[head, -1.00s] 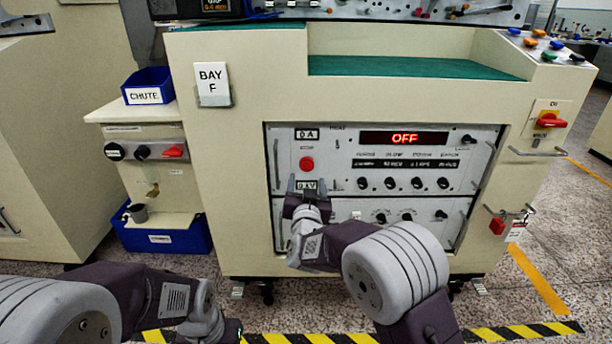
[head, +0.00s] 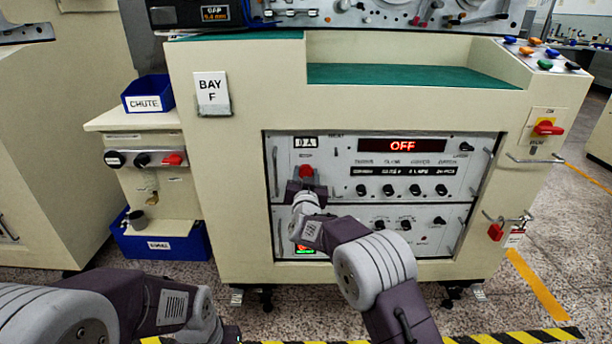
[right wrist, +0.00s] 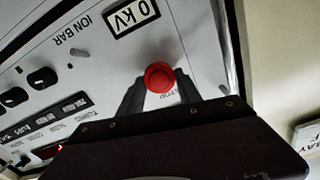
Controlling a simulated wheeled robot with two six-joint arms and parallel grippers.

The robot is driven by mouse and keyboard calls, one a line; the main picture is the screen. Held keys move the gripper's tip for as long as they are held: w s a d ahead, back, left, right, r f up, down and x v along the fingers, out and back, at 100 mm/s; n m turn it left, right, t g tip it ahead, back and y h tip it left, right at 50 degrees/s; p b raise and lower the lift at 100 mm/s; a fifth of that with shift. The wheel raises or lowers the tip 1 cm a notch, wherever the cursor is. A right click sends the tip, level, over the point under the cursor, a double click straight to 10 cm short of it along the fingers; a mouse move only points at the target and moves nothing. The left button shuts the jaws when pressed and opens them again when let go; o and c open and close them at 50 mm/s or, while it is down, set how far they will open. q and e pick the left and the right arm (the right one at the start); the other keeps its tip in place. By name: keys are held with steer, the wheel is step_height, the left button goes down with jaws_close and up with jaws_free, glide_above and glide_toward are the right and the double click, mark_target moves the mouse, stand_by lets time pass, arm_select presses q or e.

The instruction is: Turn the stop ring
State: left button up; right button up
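The red stop button (head: 306,171) sits on the upper white panel, left of the lit OFF display. It also shows in the right wrist view (right wrist: 159,77), under a white 0 kV window. I cannot make out a separate ring around it. My right gripper (right wrist: 159,88) is open, with one finger on each side of the button. Whether the fingers touch it I cannot tell. In the head view the right gripper (head: 306,186) is just below the button. Only a dark piece of my left gripper (head: 232,333) shows at the bottom edge; its fingers are hidden.
Black knobs (head: 402,190) and the OFF display (head: 402,146) are right of the button. A metal handle (head: 276,172) stands left of it. A lower panel (head: 355,228) with knobs lies below. A blue CHUTE bin (head: 148,93) stands on the left side shelf.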

jaws_close()
steer(key=shift+c, duration=1.9)
jaws_free()
steer(key=shift+m, duration=0.4)
steer(key=m+b, duration=0.1)
steer(key=m, duration=0.2)
steer(key=shift+f+m, duration=0.1)
steer(key=shift+m, duration=0.3)
steer(key=m+b, duration=0.1)
steer(key=m, duration=0.2)
steer(key=shift+d+f, duration=0.1)
steer(key=shift+m+b, duration=1.15)
steer(key=shift+m, duration=0.95)
